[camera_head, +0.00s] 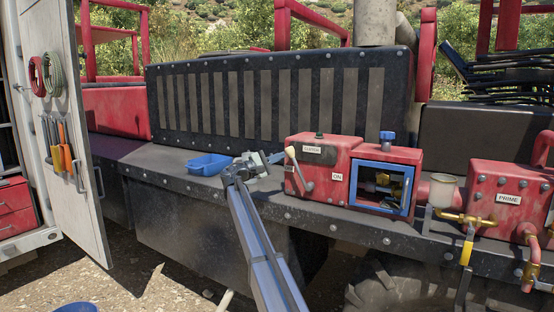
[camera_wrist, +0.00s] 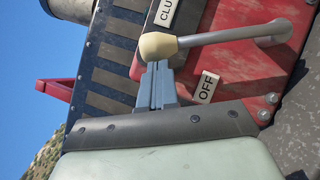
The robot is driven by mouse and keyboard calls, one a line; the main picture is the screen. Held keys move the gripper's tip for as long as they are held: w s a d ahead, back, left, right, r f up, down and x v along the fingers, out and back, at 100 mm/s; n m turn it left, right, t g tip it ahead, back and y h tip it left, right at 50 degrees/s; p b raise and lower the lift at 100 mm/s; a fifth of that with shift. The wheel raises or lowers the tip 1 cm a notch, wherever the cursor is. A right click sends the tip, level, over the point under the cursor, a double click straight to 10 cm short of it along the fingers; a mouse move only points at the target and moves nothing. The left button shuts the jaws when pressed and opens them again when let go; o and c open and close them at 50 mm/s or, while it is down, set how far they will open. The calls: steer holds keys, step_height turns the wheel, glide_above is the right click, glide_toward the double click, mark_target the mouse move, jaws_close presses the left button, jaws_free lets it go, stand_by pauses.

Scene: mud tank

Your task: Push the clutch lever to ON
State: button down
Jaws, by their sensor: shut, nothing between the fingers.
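The clutch lever (camera_head: 299,170) is a grey bar with a cream knob on the red clutch box (camera_head: 325,158). It leans up and left, away from the ON label (camera_head: 337,177). In the wrist view the lever (camera_wrist: 235,36) runs right from its knob (camera_wrist: 158,46), near the OFF label (camera_wrist: 207,87). My gripper (camera_head: 275,157) is just left of the knob. Its fingers (camera_wrist: 157,68) are shut and empty, with the tips right at the knob; I cannot tell whether they touch it. The fingertips are small and partly unclear in the head view.
A blue tray (camera_head: 208,165) sits on the dark ledge left of my gripper. A blue-framed opening (camera_head: 382,188) with brass fittings is right of the lever. A red PRIME box (camera_head: 508,199) with pipes stands farther right. A black slatted panel (camera_head: 270,95) rises behind.

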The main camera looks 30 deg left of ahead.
steer(key=d+r+m+g+y, duration=0.3)
steer(key=d+m, duration=0.6)
steer(key=d, duration=0.6)
steer(key=shift+d+r+m+g, duration=0.25)
steer(key=shift+r+m+g, duration=0.15)
steer(key=shift+g, duration=0.9)
steer(key=shift+d+f, duration=0.1)
